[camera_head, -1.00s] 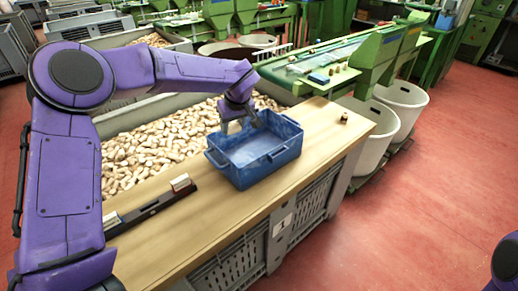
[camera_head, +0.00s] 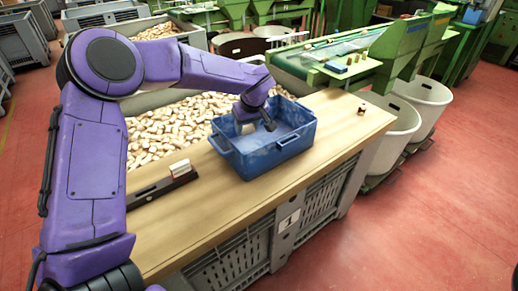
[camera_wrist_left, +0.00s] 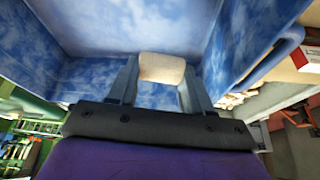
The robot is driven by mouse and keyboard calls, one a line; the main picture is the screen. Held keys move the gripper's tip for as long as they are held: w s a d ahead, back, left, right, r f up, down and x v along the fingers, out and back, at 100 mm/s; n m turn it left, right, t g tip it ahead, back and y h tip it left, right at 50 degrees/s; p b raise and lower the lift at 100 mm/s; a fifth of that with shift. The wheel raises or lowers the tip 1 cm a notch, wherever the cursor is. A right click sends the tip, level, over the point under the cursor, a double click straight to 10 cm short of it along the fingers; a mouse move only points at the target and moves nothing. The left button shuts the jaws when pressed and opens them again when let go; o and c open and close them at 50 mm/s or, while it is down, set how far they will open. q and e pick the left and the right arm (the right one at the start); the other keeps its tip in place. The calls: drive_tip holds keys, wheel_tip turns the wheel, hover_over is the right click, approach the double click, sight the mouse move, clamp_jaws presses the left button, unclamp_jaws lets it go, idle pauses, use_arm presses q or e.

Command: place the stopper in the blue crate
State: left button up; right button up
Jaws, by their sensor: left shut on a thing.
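The blue crate (camera_head: 283,147) stands on the wooden table top. My left gripper (camera_head: 256,124) is at the crate's back part, with its fingers reaching inside the rim. In the left wrist view, my left gripper (camera_wrist_left: 160,82) is shut on a pale tan stopper (camera_wrist_left: 162,67), held between the two fingertips. The crate's mottled blue floor (camera_wrist_left: 130,25) and walls surround it there. I cannot tell whether the stopper touches the floor. In the head view the stopper is hidden by the gripper. My right gripper is not in view.
A dark rail with a pale block (camera_head: 180,167) lies on the table left of the crate. A small brown and dark object (camera_head: 362,109) stands near the table's right end. A bin full of corks (camera_head: 160,135) is behind the table (camera_head: 215,208).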

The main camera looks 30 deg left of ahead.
use_arm(q)
wheel_tip(320, 180, down, 8)
idle(0.4)
drive_tip(key=o, duration=1)
drive_tip(key=shift+f, duration=0.15)
drive_tip(key=v, duration=1.2)
drive_tip(key=shift+r, duration=0.3)
